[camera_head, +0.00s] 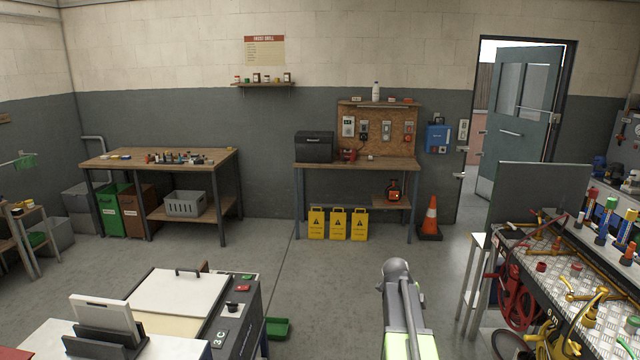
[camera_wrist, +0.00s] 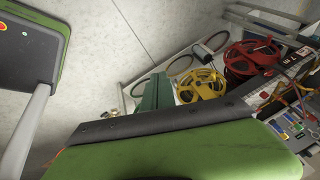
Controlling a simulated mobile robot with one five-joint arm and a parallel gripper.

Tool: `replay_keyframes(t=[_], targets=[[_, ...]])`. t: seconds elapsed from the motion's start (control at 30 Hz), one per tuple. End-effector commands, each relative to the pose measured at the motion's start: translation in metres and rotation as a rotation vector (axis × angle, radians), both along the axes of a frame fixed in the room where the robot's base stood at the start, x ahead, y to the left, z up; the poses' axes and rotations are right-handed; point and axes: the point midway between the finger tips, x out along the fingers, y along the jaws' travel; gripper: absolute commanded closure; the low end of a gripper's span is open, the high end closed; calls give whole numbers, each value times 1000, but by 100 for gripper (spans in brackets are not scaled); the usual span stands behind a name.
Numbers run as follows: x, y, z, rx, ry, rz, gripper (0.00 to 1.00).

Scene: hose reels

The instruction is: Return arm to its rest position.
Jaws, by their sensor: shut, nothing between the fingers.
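My arm shows at the bottom of the head view as a grey rounded joint, a grey bar and a green-edged link, in front of the open floor. In the wrist view, green and dark parts that look like my own body fill the bottom and the upper left, with a pale pole at the left. No object shows in a grasp.
A cluttered metal workbench (camera_head: 540,262) with hoses stands close on the right. A white lidded case (camera_head: 178,293) is at front left. A wooden-topped bench (camera_head: 357,164) and an orange cone (camera_head: 430,217) stand at the back. Red (camera_wrist: 252,57) and yellow (camera_wrist: 201,85) reels show in the wrist view. The middle floor is clear.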

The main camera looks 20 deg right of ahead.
Motion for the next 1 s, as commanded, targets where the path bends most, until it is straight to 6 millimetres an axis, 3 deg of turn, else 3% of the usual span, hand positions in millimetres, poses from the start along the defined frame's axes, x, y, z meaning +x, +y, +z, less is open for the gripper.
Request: replay_keyframes(t=[0.03, 0.13, 0.23, 0.37, 0.4, 0.5, 0.63, 0.8, 1.0], targets=[[16, 44, -7, 20, 17, 103, 100], [41, 128, -16, 68, 65, 334, 100], [52, 213, -24, 115, 123, 591, 100], [45, 314, -35, 177, 211, 956, 100], [39, 342, -38, 195, 241, 1081, 100], [12, 401, -43, 248, 324, 1434, 100], [-17, 421, -44, 297, 399, 1818, 100], [-25, 431, -44, 300, 464, 2180, 100], [-26, 431, -44, 281, 497, 2296, 100]])
